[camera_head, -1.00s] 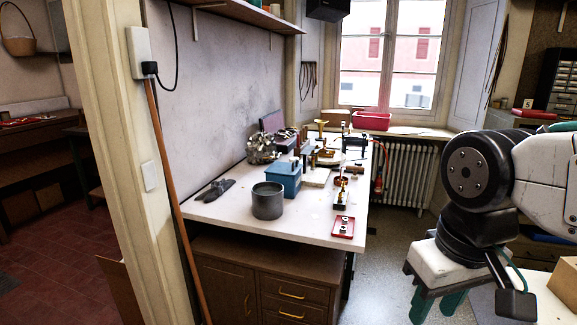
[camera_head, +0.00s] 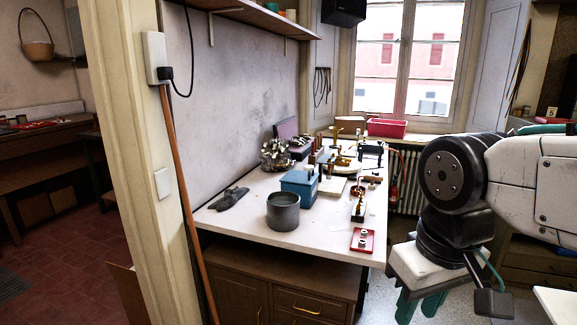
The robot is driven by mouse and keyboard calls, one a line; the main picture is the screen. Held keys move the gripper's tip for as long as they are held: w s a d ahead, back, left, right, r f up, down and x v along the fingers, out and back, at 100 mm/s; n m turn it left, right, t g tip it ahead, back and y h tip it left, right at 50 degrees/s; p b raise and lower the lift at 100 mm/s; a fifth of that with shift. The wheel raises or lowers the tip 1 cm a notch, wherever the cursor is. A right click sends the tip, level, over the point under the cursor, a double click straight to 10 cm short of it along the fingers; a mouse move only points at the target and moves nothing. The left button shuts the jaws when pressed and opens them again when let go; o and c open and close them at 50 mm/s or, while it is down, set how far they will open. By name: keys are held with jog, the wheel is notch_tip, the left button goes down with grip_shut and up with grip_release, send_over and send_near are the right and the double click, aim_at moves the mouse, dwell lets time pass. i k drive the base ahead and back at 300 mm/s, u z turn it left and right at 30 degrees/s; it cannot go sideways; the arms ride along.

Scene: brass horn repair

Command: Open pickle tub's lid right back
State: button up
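The pickle tub appears to be the blue box (camera_head: 298,194) on the pale workbench, left of its middle. Its blue lid (camera_head: 297,178) looks shut on top, with a small pale piece near the upper right edge that is too small to make out. My gripper (camera_head: 420,306) hangs at the lower right, in front of the bench's right end and well away from the tub. Its two green fingers point down with a gap between them, and I see nothing held. The bottom of the picture is close to the fingertips.
A grey round pot (camera_head: 283,213) stands just in front of the tub. Dark gloves (camera_head: 230,198) lie to the left, a red tray (camera_head: 362,240) at the front right. Brass parts and tools crowd the bench behind. A wooden pole (camera_head: 186,205) leans by the door post.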

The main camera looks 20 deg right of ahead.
aim_at(307, 178)
jog(key=u, duration=0.35)
jog(key=i, duration=1.5)
jog(key=z, duration=0.4)
